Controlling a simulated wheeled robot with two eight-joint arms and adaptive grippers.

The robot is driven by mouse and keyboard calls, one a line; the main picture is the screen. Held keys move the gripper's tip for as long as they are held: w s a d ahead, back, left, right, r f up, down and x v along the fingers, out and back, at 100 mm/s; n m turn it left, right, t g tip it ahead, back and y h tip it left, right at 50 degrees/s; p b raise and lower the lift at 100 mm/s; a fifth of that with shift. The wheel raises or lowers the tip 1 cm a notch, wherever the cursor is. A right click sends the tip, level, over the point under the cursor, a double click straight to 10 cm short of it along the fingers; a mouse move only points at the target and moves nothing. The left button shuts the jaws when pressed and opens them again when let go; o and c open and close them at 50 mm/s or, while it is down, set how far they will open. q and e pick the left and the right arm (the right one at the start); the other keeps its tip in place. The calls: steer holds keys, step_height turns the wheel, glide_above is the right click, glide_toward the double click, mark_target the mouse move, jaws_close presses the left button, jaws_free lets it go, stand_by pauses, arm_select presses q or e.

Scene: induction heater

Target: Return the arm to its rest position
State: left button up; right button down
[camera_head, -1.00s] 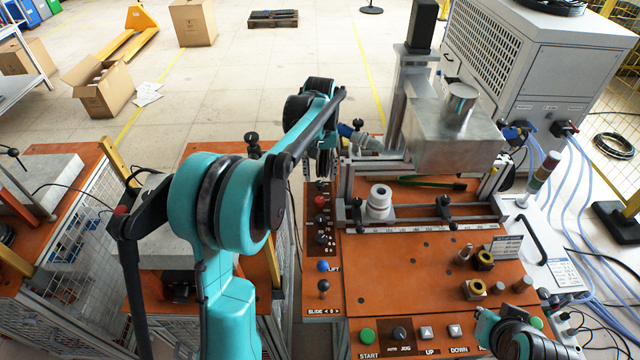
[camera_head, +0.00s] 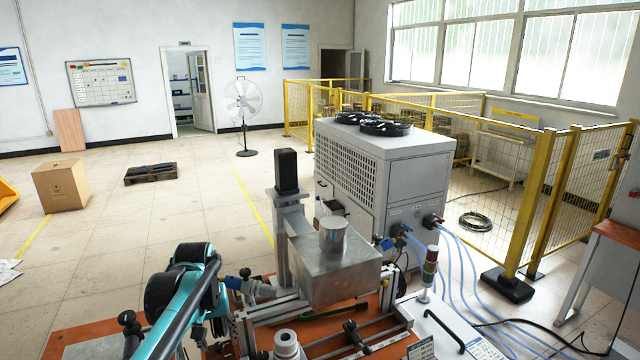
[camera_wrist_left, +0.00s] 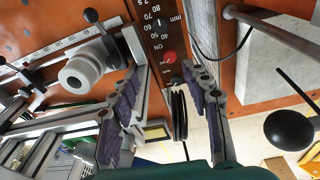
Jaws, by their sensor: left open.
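My left arm enters the head view from the lower left, teal with dark joints. Its gripper (camera_head: 218,326) hangs at the left side of the heater bench, mostly hidden behind the arm. In the left wrist view the two purple-padded fingers (camera_wrist_left: 160,85) are spread apart with nothing held between them. The bench's control strip with a red knob lies beyond the fingertips. A white ringed cylinder (camera_head: 287,343) stands on the bench to the right of the gripper; it also shows in the wrist view (camera_wrist_left: 84,68). My right gripper is out of view.
A metal block housing (camera_head: 335,268) and a dark-topped column (camera_head: 287,172) stand right of my left arm. A grey chiller unit (camera_head: 385,180) with blue hoses is behind them. A cardboard box (camera_head: 61,186) and a pallet (camera_head: 150,174) lie on the open floor at left.

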arm_select(q)
steer(key=s+d+f+m+t, duration=0.2)
steer(key=s+d, duration=0.1)
steer(key=s, duration=0.6)
steer(key=s+d+f+m+t, duration=0.2)
steer(key=s+d+t, duration=0.1)
steer(key=s, duration=0.7)
steer(key=shift+s+d+f+t+b, duration=0.3)
steer(key=shift+d+b, duration=0.15)
steer(key=shift+d, duration=0.3)
